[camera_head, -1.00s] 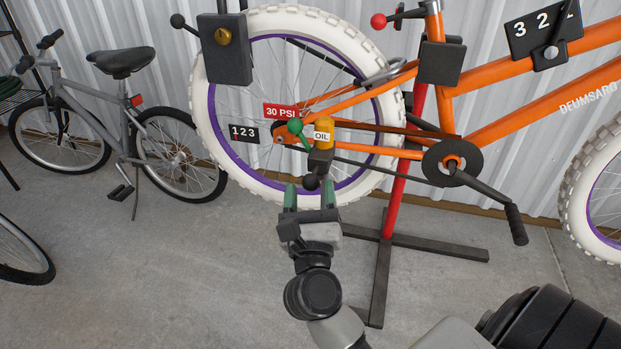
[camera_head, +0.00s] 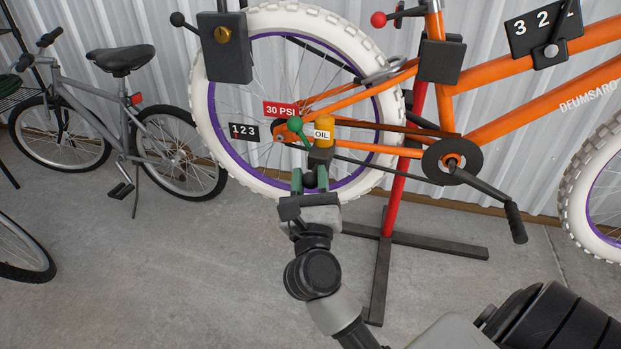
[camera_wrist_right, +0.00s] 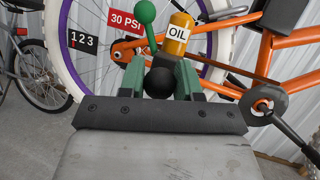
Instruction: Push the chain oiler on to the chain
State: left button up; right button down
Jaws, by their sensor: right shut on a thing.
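The chain oiler has a yellow bottle labelled OIL (camera_head: 325,133) on a dark block (camera_head: 320,159), with a black ball knob (camera_head: 309,180) at its front. The bottle also shows in the right wrist view (camera_wrist_right: 176,35). My right gripper (camera_head: 310,182) is shut on the black ball knob (camera_wrist_right: 159,83), with one green finger on each side. The dark chain (camera_head: 385,166) runs from the rear hub to the chainring (camera_head: 452,162). The block overlaps the chain line in the head view; I cannot tell whether they touch. My left gripper is not in view.
A green ball lever (camera_head: 295,125) stands close left of the bottle, near the 30 PSI sign (camera_head: 281,110) and 123 plate (camera_head: 244,132). The orange bike (camera_head: 490,75) hangs on a red stand (camera_head: 395,195). A grey bike (camera_head: 120,110) stands at left.

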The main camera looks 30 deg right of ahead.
jog(key=shift+w+d+r+p, duration=0.15)
jog(key=shift+w+d+p, duration=0.45)
jog(key=shift+w+d, duration=0.3)
jog(key=shift+d, duration=0.2)
jog(key=c, duration=0.8)
grip_release()
jog(key=shift+s+a+f, duration=0.1)
jog(key=shift+f, duration=0.1)
jog(key=b+v, duration=0.1)
jog(key=v, duration=0.9)
jog(key=shift+s+a, duration=0.15)
jog(key=shift+s, duration=0.1)
